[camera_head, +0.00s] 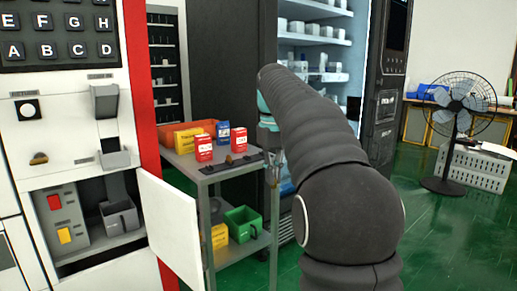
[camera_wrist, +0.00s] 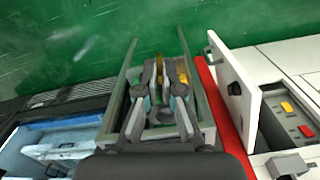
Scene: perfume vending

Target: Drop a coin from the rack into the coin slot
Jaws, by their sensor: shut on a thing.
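My gripper (camera_wrist: 160,78) is shut on a thin gold-brown piece, seemingly a coin (camera_wrist: 159,62), between its fingertips in the wrist view. In the head view the gripper is mostly hidden behind my arm, above the right side of the grey cart (camera_head: 206,172). A dark rack strip (camera_head: 246,159) with a small brown coin-like piece lies on the cart top. The white vending machine (camera_head: 75,105) stands at the left.
Red, yellow and blue boxes and an orange tray (camera_head: 202,127) stand on the cart. A green bin (camera_head: 243,222) is on its lower shelf. A white door (camera_head: 168,228) hangs open between machine and cart.

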